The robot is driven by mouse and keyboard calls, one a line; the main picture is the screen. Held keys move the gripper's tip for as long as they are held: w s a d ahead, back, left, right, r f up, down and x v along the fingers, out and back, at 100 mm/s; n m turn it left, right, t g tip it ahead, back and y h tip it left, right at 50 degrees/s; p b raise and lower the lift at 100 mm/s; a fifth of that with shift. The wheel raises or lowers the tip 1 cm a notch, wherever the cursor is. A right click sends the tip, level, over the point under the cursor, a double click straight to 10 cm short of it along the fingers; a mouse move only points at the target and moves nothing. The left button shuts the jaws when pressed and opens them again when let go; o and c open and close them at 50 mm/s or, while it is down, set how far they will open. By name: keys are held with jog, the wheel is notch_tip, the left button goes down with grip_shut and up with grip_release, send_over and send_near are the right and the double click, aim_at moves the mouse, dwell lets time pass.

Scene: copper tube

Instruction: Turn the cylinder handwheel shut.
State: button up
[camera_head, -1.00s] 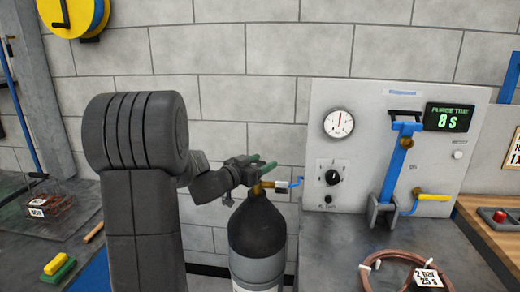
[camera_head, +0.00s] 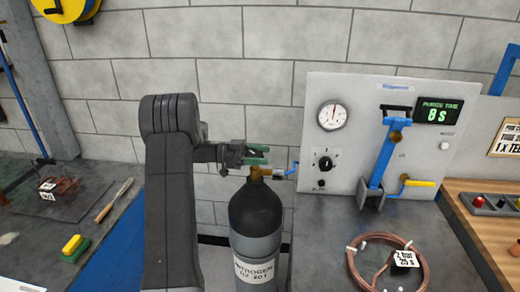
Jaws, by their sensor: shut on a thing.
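The nitrogen cylinder (camera_head: 256,215) stands upright at the centre, dark at the shoulder with a grey body and a white label. A brass valve (camera_head: 261,174) sits on its top. The green handwheel (camera_head: 256,157) is above the valve, partly hidden by my gripper. My gripper (camera_head: 252,155) reaches in from the left and is shut on the handwheel.
A grey panel (camera_head: 360,90) to the right carries a gauge (camera_head: 333,115), a black knob (camera_head: 325,163), a blue lever (camera_head: 385,155), a yellow handle (camera_head: 420,183) and a display (camera_head: 437,111) reading 8 s. A copper coil (camera_head: 358,275) lies on the right bench.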

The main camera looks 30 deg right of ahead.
jog(key=m+g+y+p, duration=0.2)
jog(key=p, duration=0.1)
jog(key=shift+s+a+r+g+y, duration=0.1)
jog(key=shift+s+r+g+y, duration=0.1)
jog(key=shift+g+y, duration=0.15)
jog(key=shift+f+m+g+y+p, duration=0.1)
jog(key=shift+m+g+y+p, duration=0.45)
jog(key=shift+p, duration=0.3)
jog(key=shift+a+f+m+p, duration=0.1)
jog(key=shift+m+p, duration=0.15)
jog(key=shift+p, duration=0.05)
jog(key=o, duration=1)
